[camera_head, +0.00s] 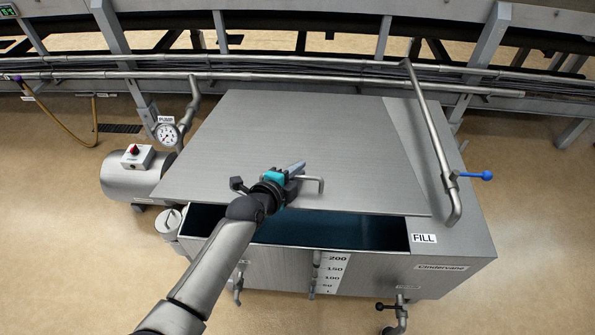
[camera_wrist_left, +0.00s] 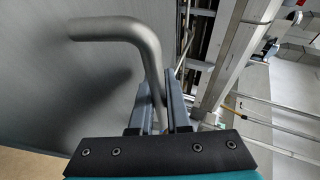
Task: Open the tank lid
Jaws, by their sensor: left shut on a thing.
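The tank (camera_head: 461,287) is a grey metal box with a FILL label and a level scale on its front. Its flat lid (camera_head: 300,130) is raised at the front edge, and a dark blue interior (camera_head: 330,232) shows below it. My left gripper (camera_head: 296,172) is at the lid's front part, shut on the lid handle (camera_head: 318,184), a bent metal bar. In the left wrist view the handle (camera_wrist_left: 118,29) runs down between the two fingers (camera_wrist_left: 160,105). The lid's grey surface (camera_wrist_left: 50,70) lies beside it. My right gripper is not in view.
A fill pipe (camera_head: 430,140) with a blue valve lever (camera_head: 475,176) runs along the right side of the tank. A pump (camera_head: 132,178) with a gauge (camera_head: 167,135) stands at the left. Rails and pipes (camera_head: 300,75) cross behind. Floor is clear at the right.

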